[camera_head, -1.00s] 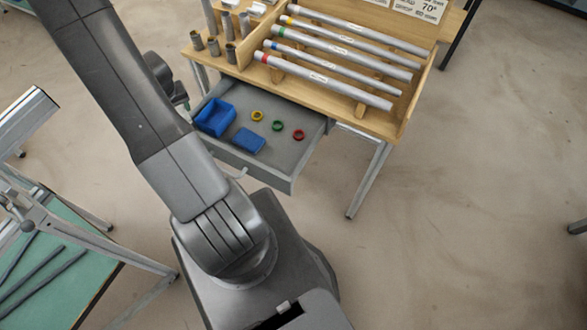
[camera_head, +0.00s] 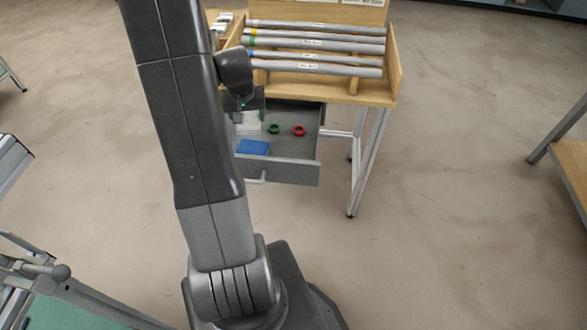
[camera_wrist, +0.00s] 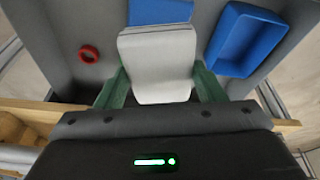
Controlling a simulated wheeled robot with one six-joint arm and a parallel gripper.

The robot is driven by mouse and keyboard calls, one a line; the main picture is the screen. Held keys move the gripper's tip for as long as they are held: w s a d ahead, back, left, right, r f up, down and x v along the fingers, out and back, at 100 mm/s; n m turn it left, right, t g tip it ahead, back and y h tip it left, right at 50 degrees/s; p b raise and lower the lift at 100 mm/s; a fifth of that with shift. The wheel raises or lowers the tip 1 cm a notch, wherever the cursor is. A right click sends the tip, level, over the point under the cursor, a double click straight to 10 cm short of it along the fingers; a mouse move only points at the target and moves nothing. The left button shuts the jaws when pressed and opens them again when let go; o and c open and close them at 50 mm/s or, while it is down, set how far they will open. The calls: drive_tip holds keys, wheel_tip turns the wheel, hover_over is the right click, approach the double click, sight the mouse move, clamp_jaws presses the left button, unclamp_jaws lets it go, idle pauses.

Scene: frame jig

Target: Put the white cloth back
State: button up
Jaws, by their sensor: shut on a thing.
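The white cloth (camera_wrist: 157,60) is a folded pale block between the two green fingers of my gripper (camera_wrist: 158,82) in the wrist view. My gripper is shut on it. In the head view a bit of the cloth (camera_head: 248,123) shows beside my arm, over the left part of the open grey drawer (camera_head: 285,173). My arm hides most of the gripper there. I cannot tell whether the cloth touches the drawer floor. A blue folded piece (camera_head: 253,147) lies in the drawer near its front; it also shows just beyond the cloth in the wrist view (camera_wrist: 160,11).
A blue bin (camera_wrist: 250,42) stands in the drawer right of the cloth in the wrist view. A red ring (camera_head: 299,130) and a green ring (camera_head: 274,128) lie on the drawer floor. A wooden rack with labelled grey tubes (camera_head: 315,45) stands above the drawer.

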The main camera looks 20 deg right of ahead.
drive_tip(key=s+d+f+m+b, duration=0.2)
drive_tip(key=s+d+m+b, duration=0.1)
drive_tip(key=s+d+b, duration=0.55)
drive_tip(key=b, duration=0.3)
approach(293, 154)
drive_tip(key=x, duration=0.5)
drive_tip(key=shift+w+f, duration=0.1)
drive_tip(key=shift+f, duration=0.3)
drive_tip(key=shift+r, duration=0.1)
drive_tip(key=o, duration=0.7)
drive_tip(key=shift+f, duration=0.2)
drive_tip(key=o, duration=0.4)
drive_tip(key=shift+r, duration=0.1)
